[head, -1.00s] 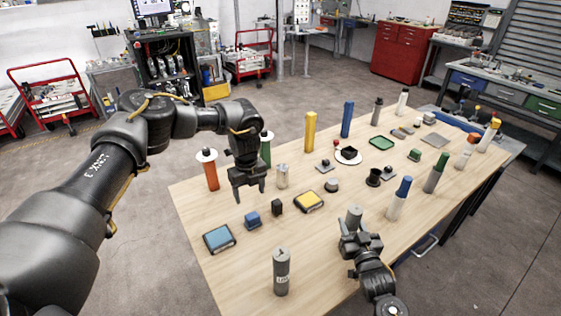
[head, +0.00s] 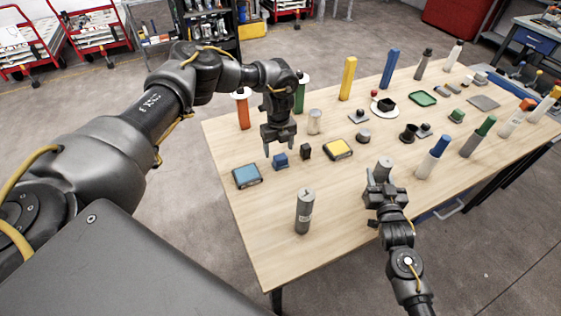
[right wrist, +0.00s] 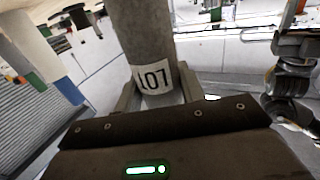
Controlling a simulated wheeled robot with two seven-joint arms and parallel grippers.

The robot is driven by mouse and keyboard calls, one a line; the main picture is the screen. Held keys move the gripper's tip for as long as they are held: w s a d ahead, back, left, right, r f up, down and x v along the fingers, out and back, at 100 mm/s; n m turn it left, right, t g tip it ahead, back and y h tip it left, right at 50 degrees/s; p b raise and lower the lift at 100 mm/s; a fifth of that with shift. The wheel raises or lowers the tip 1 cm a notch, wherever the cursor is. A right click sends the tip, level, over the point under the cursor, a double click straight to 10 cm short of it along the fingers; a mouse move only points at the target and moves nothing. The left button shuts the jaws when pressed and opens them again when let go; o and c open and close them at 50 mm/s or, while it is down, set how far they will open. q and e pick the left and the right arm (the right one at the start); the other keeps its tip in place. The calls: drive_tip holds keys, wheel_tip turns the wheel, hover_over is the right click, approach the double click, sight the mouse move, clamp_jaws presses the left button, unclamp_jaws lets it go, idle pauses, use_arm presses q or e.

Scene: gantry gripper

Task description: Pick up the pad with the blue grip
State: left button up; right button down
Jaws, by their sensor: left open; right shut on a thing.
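A small blue block-like grip (head: 280,160) stands on the near left part of the table and looks like the pad with the blue grip; its base is too small to make out. My left gripper (head: 279,149) points down just above it, fingers open and apart, with nothing between them. A flat blue square pad with a dark rim (head: 247,176) lies to its left. My right gripper (head: 380,190) is shut on a grey cylinder (head: 385,163). The cylinder is upright with a white label in the right wrist view (right wrist: 150,55).
A small black block (head: 305,152) stands close to the right of the blue grip, with a yellow pad (head: 338,149) beyond it. A grey labelled cylinder (head: 304,211) stands nearer the front edge. Orange (head: 242,110) and green posts (head: 299,95) stand behind. The wooden table's (head: 262,225) near left is bare.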

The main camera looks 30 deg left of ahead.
sight(280, 156)
use_arm(q)
drive_tip(key=shift+d+f, duration=0.15)
drive_tip(key=shift+f, duration=1.15)
drive_tip(key=shift+d+f, duration=0.15)
drive_tip(key=shift+f, duration=1.15)
drive_tip(key=shift+c, duration=0.4)
drive_tip(key=c, duration=1.1)
drive_tip(key=shift+o, duration=0.2)
wheel_tip(280, 156, up, 10)
drive_tip(key=shift+r, duration=0.1)
